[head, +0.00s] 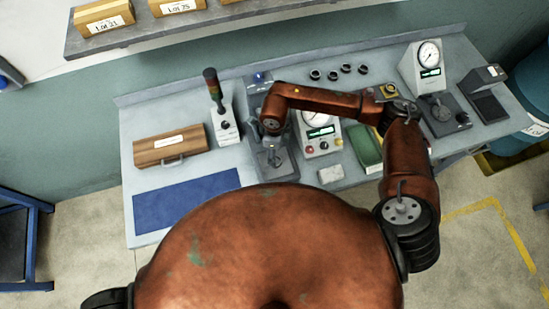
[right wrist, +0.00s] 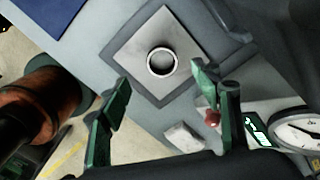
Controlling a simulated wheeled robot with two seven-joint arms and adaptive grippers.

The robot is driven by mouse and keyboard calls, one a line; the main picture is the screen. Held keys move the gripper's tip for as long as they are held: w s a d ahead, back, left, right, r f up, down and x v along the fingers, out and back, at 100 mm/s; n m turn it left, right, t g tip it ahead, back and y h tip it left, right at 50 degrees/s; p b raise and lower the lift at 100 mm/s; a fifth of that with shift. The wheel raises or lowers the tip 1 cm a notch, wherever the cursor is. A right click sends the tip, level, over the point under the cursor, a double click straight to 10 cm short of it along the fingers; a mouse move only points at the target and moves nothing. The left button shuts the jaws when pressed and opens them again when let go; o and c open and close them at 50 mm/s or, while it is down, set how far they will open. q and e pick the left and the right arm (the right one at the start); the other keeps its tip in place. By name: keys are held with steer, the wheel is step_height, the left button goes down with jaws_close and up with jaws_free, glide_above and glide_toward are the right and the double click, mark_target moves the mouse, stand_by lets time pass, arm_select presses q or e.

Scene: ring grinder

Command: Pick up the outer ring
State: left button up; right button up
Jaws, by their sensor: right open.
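A pale metal ring (right wrist: 161,62) lies flat on a square grey plate (right wrist: 135,50) in the right wrist view. My right gripper (right wrist: 161,80) is open, its two green fingers spread on either side of the view with the ring between and beyond them. Nothing is held between the fingers. In the head view my right arm reaches left over the bench and its gripper (head: 272,146) hangs over the machine's base plate (head: 284,168). The ring is hard to make out there. My left gripper is not in view.
Several dark rings (head: 333,75) stand at the back of the bench. A signal tower (head: 217,105), wooden case (head: 170,147) and bare blue mat (head: 186,201) are left.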

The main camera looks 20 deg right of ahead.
steer(key=f+p, duration=0.1)
steer(key=f, duration=0.3)
steer(key=f+p, duration=0.1)
steer(key=f, duration=0.1)
steer(key=shift+d+f+p, duration=0.1)
steer(key=shift+d+p, duration=0.2)
steer(key=shift+f, duration=0.45)
steer(key=c, duration=1.3)
